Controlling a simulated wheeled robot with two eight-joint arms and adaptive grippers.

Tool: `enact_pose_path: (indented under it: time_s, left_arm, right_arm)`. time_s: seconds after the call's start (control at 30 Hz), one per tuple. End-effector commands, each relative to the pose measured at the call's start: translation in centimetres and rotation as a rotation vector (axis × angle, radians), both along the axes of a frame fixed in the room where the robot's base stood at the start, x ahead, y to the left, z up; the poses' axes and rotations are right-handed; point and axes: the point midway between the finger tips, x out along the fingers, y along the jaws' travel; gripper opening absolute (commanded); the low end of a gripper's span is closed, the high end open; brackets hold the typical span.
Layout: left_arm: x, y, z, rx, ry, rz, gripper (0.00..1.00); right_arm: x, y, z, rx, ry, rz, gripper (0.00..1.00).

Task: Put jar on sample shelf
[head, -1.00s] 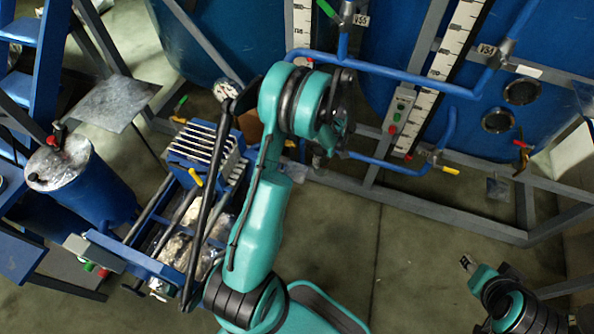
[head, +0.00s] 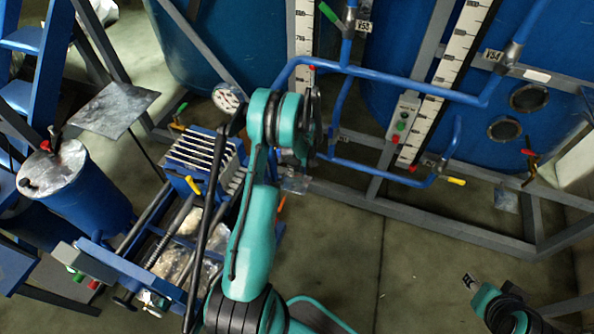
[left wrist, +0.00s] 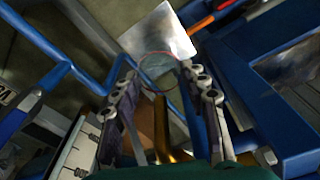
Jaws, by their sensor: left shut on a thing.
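In the left wrist view my left gripper (left wrist: 160,88) has its two fingers on either side of a clear, hardly visible jar (left wrist: 157,56). Only a faint round rim of the jar shows, between the fingertips. A pale square metal plate (left wrist: 160,30) lies beyond the fingertips; I cannot tell whether it is the sample shelf. In the head view the left gripper and the jar are mostly hidden behind my teal arm, by the blue pipes. My right gripper (head: 470,282) is at the lower right, away from these things; its fingers are too small to judge.
A blue filter press (head: 207,160) stands left of my left arm. A blue drum (head: 80,195) and a grey plate (head: 117,108) are further left. Blue pipes (head: 400,78) and a grey frame (head: 440,218) run before the large tanks. Open floor (head: 420,265) lies in front.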

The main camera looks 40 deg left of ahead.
Motion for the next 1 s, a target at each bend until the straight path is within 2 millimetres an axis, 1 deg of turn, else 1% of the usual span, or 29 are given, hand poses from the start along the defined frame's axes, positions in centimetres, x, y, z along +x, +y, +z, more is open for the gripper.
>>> enact_pose_path:
  time_s: [0.03,0.07,0.27,0.43,0.47,0.5,0.53,0.87,0.93,1.0]
  left_arm:
    - [0.0,0.0,-0.9,0.0,0.0,0.0,0.0]
    - [0.0,0.0,-1.1,0.0,0.0,0.0,0.0]
    - [0.0,0.0,-0.9,0.0,0.0,0.0,0.0]
    - [0.0,0.0,-1.4,0.0,0.0,0.0,0.0]
    - [0.0,0.0,-1.3,0.0,0.0,0.0,0.49]
    - [0.0,0.0,-1.3,0.0,0.0,0.0,0.59]
    - [0.0,0.0,-1.3,0.0,0.0,0.0,0.64]
    - [0.0,0.0,-1.1,0.0,0.0,0.0,0.64]
    - [0.0,-0.1,-0.6,0.0,0.0,0.0,0.64]
    - [0.0,-0.2,0.5,0.0,0.0,0.0,0.64]
  right_arm:
    - [0.0,0.0,-0.5,0.0,0.0,0.0,0.4]
    - [0.0,0.0,-0.6,0.0,0.0,0.0,0.4]
    - [0.0,0.0,-0.4,0.0,0.0,0.0,0.4]
    - [0.0,0.0,-0.9,0.0,0.0,0.0,0.4]
    - [0.0,0.0,-0.8,0.0,0.0,0.0,0.4]
    - [0.0,0.0,-0.8,0.0,0.0,0.0,0.4]
    - [0.0,0.0,-0.7,0.0,0.0,0.0,0.4]
    - [0.0,0.0,-0.5,0.0,0.0,0.0,0.4]
    - [0.0,0.0,-0.1,0.0,0.0,0.0,0.4]
    - [0.0,0.0,0.2,0.0,0.0,0.0,0.4]
